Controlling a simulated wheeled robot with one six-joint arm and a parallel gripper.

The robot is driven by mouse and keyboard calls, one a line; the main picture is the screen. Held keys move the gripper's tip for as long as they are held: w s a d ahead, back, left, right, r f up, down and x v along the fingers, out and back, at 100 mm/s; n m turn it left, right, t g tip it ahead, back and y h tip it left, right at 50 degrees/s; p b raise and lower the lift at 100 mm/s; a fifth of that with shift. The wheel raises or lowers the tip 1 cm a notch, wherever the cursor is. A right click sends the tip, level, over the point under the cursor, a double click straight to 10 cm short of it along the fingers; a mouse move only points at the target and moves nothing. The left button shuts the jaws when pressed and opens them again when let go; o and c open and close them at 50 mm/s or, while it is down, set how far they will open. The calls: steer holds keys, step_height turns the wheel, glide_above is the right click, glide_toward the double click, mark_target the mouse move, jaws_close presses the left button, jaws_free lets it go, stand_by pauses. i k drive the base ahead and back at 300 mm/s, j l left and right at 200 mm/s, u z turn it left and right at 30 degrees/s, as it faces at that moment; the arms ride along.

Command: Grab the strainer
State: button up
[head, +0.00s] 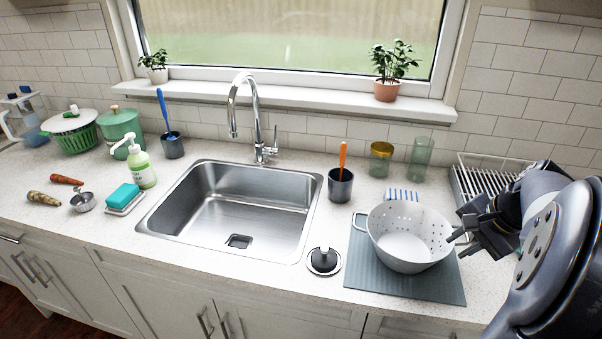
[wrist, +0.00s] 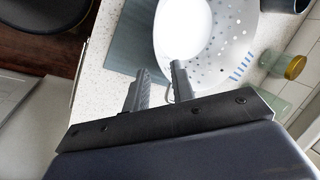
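The strainer (head: 408,240) is a white bowl with small holes and side handles. It stands upright on a grey-blue mat (head: 366,280) to the right of the sink. In the wrist view the strainer (wrist: 207,65) fills the top middle, just past my fingertips. My gripper (head: 456,240) is at the strainer's right side in the head view, close to its rim. In the wrist view my gripper (wrist: 159,71) shows two fingers apart with a gap between them. The strainer's near handle is mostly hidden by the right finger, and I cannot tell whether they touch.
A dish rack (head: 487,175) stands behind my arm. A green glass (head: 420,158), an amber-lidded jar (head: 381,160) and a dark cup with an orange handle (head: 340,188) stand behind the mat. The sink (head: 237,210) and a black-knobbed lid (head: 323,261) are left of it.

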mark_target(84, 201)
steer(key=u, duration=1.6)
steer(key=i+j+z, duration=0.3)
steer(key=i+j, duration=0.35)
steer(key=i, duration=0.2)
steer(key=i+j+z, duration=0.35)
steer(key=i+j, duration=0.45)
